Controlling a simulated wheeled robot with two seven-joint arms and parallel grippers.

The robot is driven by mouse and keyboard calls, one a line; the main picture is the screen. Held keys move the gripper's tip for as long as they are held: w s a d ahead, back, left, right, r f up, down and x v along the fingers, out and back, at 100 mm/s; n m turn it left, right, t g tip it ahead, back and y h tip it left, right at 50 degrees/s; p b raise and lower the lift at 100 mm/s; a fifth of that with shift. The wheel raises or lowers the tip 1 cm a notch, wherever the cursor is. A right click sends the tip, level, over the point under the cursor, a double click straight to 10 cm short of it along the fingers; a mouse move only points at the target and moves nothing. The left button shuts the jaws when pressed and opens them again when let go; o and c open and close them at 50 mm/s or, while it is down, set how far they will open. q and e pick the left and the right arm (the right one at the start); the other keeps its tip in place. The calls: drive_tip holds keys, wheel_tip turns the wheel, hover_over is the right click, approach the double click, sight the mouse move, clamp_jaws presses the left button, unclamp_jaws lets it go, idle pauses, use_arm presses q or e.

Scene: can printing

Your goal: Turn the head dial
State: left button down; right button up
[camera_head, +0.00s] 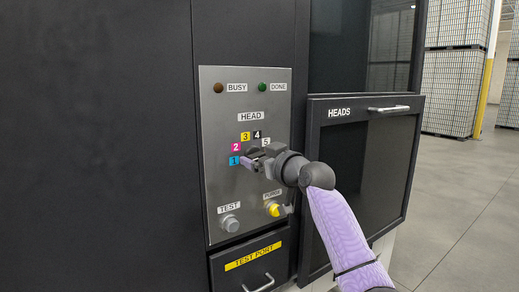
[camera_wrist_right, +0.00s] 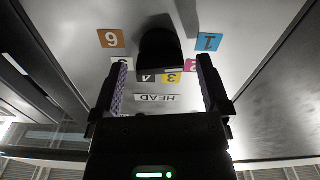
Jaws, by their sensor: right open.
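The head dial (camera_wrist_right: 160,48) is a dark knob on the grey metal panel, with numbered colour labels around it. The wrist view shows it upside down. My right gripper (camera_wrist_right: 162,64) is open, with one finger on each side of the dial and a gap showing on both sides. In the head view my right gripper (camera_head: 256,161) is at the panel below the HEAD label (camera_head: 250,117) and hides most of the dial. I cannot tell which number the dial points to. My left gripper is not in view.
Below the dial are a grey TEST knob (camera_head: 230,224) and a yellow PURGE knob (camera_head: 273,210). A TEST PORT drawer (camera_head: 238,279) is beneath. The brown BUSY lamp (camera_head: 219,88) and green DONE lamp (camera_head: 262,87) are above. The HEADS door (camera_head: 350,150) is at right.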

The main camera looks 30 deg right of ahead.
drive_tip(key=shift+w+a, duration=0.1)
drive_tip(key=shift+w, duration=0.2)
drive_tip(key=c, duration=1.3)
drive_tip(key=m+p, duration=0.2)
drive_tip(key=m, duration=0.1)
drive_tip(key=shift+r, duration=0.15)
drive_tip(key=shift+m+p, duration=1.2)
drive_tip(key=shift+m, duration=1.2)
